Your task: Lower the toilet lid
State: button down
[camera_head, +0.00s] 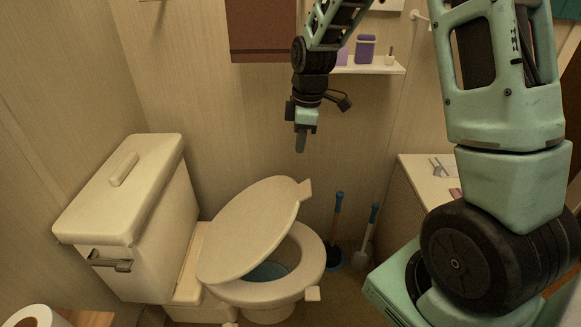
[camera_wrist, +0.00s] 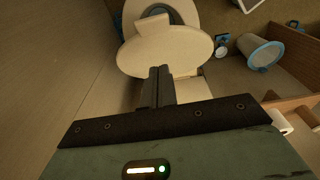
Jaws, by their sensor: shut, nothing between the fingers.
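The toilet (camera_head: 274,292) stands left of centre in the head view. Its cream lid (camera_head: 245,228) is tilted, partly raised above the seat (camera_head: 313,262), leaving a gap where the bowl's water shows. The lid also shows in the wrist view (camera_wrist: 165,53), ahead of my fingertips, with the seat (camera_wrist: 136,10) beyond it. My gripper (camera_head: 300,144) is shut and empty, pointing down, above the lid and apart from it in the head view. In the wrist view my gripper (camera_wrist: 160,72) overlaps the lid's near edge; contact cannot be told there.
The tank (camera_head: 125,205) stands left of the lid. A plunger (camera_head: 337,220) and a brush (camera_head: 370,232) stand right of the toilet. A shelf (camera_head: 370,68) with purple containers is behind my gripper. A counter (camera_head: 430,180) is at right. A blue-rimmed bin (camera_wrist: 262,52) shows in the wrist view.

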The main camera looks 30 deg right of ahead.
send_over(303, 191)
jog(key=a, duration=0.2)
jog(key=f, duration=0.9)
jog(key=shift+w+d+f+b, duration=0.1)
jog(key=shift+w+f+b, duration=0.2)
jog(key=shift+w+f, duration=0.1)
jog(key=shift+s+d+f, duration=0.45)
jog(key=shift+d+f, duration=0.25)
jog(key=shift+f, duration=0.05)
jog(key=shift+s+d+f, duration=0.2)
jog(key=shift+d+f, duration=0.15)
jog(key=shift+f, duration=0.2)
